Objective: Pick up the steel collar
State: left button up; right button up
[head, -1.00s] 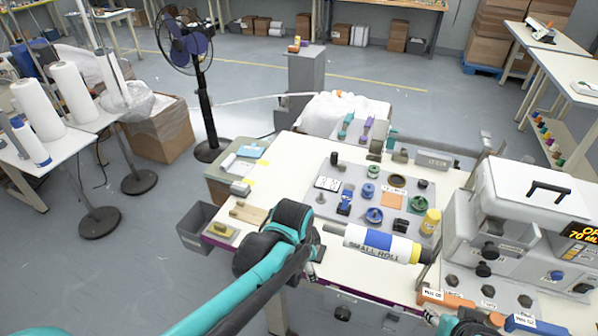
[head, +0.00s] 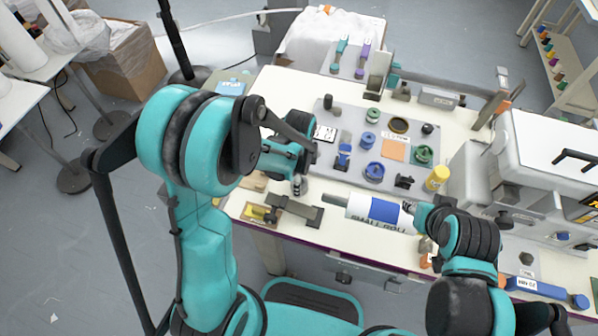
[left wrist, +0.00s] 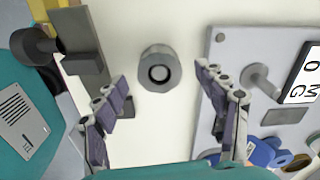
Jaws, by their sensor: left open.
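The steel collar (left wrist: 160,70) is a short grey ring with a dark round bore. It lies on the white tabletop in the left wrist view, seen from above. My left gripper (left wrist: 158,88) is open, its fingers on either side of the collar's line and apart from it. In the head view my left gripper (head: 298,180) points down at the table's left part, and I cannot clearly make out the collar there. My right gripper (head: 424,214) is at the right end of the white and blue small roll (head: 360,207); its fingers are too hidden to judge.
A grey tray (head: 345,174) with spools and small parts lies just right of the left gripper, its edge near the right finger. A dark metal bracket (left wrist: 82,45) lies left of the collar. A white machine (head: 540,150) stands at the right.

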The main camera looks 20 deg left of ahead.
pick_arm(q)
jog(key=shift+f, duration=1.1)
jog(key=shift+r, duration=0.1)
jog(key=c, duration=1.4)
